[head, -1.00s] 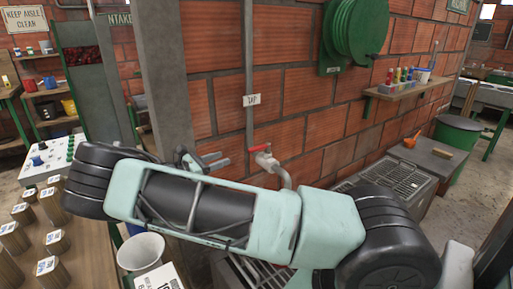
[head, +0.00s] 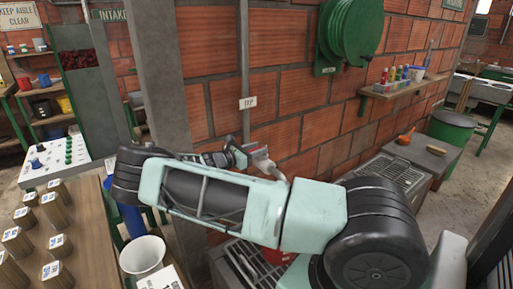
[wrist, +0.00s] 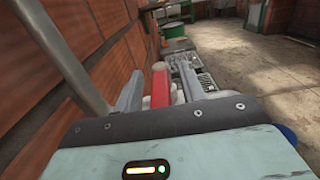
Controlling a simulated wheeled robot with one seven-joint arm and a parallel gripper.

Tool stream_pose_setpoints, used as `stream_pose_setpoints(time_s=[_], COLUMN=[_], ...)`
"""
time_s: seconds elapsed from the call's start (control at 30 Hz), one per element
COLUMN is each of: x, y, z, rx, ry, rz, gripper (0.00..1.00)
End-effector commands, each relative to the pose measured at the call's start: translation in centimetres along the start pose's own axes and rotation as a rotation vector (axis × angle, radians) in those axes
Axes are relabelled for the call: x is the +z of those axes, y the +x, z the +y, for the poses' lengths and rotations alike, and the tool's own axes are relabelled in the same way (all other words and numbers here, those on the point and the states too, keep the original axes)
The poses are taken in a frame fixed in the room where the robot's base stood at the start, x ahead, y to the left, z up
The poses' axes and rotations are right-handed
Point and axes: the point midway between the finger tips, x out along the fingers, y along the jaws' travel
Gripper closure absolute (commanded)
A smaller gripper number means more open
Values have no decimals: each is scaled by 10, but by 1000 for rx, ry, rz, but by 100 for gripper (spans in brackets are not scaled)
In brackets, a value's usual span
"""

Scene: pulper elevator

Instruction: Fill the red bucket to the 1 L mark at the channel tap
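The channel tap has a red handle that shows in the wrist view (wrist: 160,84). The tap body (head: 265,163) shows in the head view at the brick wall, partly hidden by my arm. My gripper (head: 236,156) is at the tap; in the wrist view its fingers (wrist: 160,88) are open, with the red handle between them, nearer the left finger. A red patch (head: 278,257), likely the red bucket, shows below the tap over the grate; my arm hides most of it, and its water level cannot be seen.
A dark grate (head: 240,262) lies below the tap. A white bucket (head: 142,254) and a wooden table (head: 88,230) with several labelled blocks are at left. A second grate (head: 390,172) is at right. A wall shelf (head: 405,88) holds small bottles. The floor at far right is clear.

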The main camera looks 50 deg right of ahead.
Motion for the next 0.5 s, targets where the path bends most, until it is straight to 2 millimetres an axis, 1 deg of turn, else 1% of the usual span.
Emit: stream_pose_setpoints(time_s=[0.3, 0.33, 0.37, 0.4, 0.47, 0.5], x=[0, 0, 0, 0, 0, 0], y=[3, 3, 3, 3, 3, 3], z=[0, 0, 0, 0, 0, 0], rx=[1, 1, 1, 1, 1, 1], ry=[0, 0, 0, 0, 0, 0], rz=[0, 0, 0, 0, 0, 0], gripper=[60, 63, 71, 82, 99, 100])
